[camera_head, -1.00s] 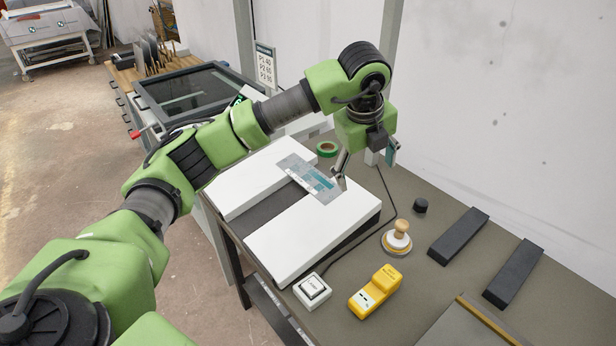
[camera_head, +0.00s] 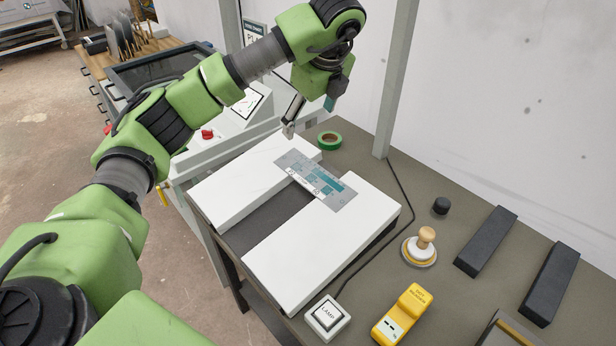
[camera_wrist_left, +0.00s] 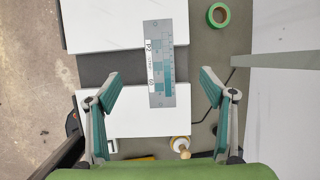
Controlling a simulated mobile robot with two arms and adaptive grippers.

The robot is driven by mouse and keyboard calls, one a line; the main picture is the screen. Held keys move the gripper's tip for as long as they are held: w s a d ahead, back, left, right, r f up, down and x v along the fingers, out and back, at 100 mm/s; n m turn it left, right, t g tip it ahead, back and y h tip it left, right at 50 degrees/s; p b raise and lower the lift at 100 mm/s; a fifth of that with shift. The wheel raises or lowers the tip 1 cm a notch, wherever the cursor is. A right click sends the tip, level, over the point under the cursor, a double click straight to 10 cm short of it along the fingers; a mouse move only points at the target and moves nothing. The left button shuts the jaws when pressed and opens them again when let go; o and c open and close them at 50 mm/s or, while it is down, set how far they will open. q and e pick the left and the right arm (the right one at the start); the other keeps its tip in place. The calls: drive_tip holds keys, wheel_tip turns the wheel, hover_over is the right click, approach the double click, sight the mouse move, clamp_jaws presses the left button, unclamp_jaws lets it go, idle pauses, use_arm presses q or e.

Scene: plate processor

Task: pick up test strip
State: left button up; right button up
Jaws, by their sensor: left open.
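The test strip (camera_head: 315,180), a grey plate with teal patches and printed marks, lies flat across two white blocks and bridges the dark gap between them. In the left wrist view the strip (camera_wrist_left: 158,62) runs upright in the picture, between the finger lines. My left gripper (camera_head: 308,119) is open and empty, above the far end of the strip in the head view. In the left wrist view its teal-padded fingers (camera_wrist_left: 161,77) are spread wide on either side of the strip, not touching it. My right gripper is not in view.
The near white block (camera_head: 320,250) and far white block (camera_head: 245,185) sit on the bench. Green tape (camera_head: 329,140), a wooden-handled stamp-like tool (camera_head: 420,248), a yellow device (camera_head: 402,315), a lamp switch (camera_head: 327,317) and black bars (camera_head: 486,241) stand around. A wall post rises behind.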

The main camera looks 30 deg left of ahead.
use_arm(q)
wheel_tip(320, 180, down, 5)
drive_tip(key=b, duration=0.5)
drive_tip(key=p, duration=0.1)
approach(304, 170)
drive_tip(key=shift+w+a+f, duration=0.1)
drive_tip(key=shift+a+f, duration=0.55)
drive_tip(key=shift+a, duration=0.05)
drive_tip(key=shift+f, duration=0.25)
drive_tip(key=x, duration=0.1)
drive_tip(key=p+x, duration=0.1)
drive_tip(key=x, duration=0.1)
drive_tip(key=p+x, duration=0.1)
drive_tip(key=x, duration=0.1)
drive_tip(key=shift+w+d+f, duration=0.2)
drive_tip(key=shift+w+d, duration=0.05)
drive_tip(key=c, duration=0.9)
